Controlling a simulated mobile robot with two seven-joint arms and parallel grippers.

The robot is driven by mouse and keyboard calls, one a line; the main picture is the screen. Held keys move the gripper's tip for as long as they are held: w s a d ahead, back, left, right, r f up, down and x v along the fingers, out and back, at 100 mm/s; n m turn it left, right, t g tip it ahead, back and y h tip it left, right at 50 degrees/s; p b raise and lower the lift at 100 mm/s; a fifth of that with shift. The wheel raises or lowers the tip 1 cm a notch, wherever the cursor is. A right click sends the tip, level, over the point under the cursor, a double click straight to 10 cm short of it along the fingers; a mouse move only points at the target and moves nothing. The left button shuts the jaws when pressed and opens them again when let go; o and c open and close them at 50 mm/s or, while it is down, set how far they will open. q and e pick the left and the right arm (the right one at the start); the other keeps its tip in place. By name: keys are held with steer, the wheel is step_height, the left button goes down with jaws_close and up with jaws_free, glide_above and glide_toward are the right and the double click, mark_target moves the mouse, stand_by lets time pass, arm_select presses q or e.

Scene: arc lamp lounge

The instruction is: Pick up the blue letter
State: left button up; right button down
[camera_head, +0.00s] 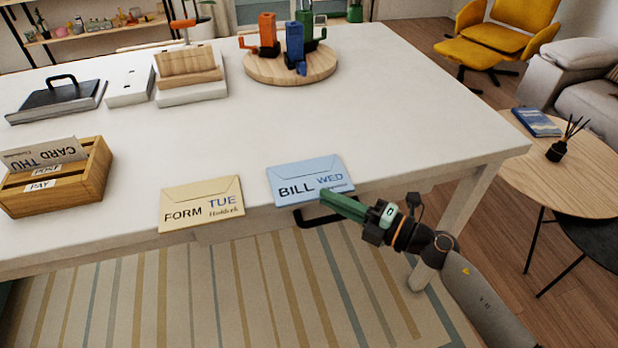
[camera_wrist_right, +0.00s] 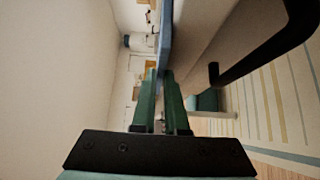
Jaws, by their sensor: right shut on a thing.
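The blue letter (camera_head: 305,175), marked BILL WED, lies flat at the front edge of the white table and seems to stick out a little past it. My right gripper (camera_head: 330,199), with green fingers, comes from the lower right and is shut on the letter's front edge. In the right wrist view the letter (camera_wrist_right: 166,35) is seen edge-on as a blue strip between the fingertips (camera_wrist_right: 160,76). My left gripper is not in view.
A cream letter (camera_head: 203,204) marked FORM TUE lies left of the blue one at the table's edge. A wooden letter box (camera_head: 92,180) stands at the far left. A black drawer handle (camera_head: 300,217) is just below the blue letter. The table's middle is clear.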

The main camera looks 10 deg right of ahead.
steer(key=shift+r, duration=0.1)
stand_by(0.6)
step_height(320, 180, up, 3)
steer(key=shift+f+p, duration=0.1)
steer(key=shift+p, duration=0.7)
steer(key=s+a+r+p, duration=0.8)
steer(key=a+r+p, duration=0.1)
steer(key=a+r, duration=0.1)
steer(key=shift+s+a, duration=0.4)
steer(key=shift+a, duration=0.05)
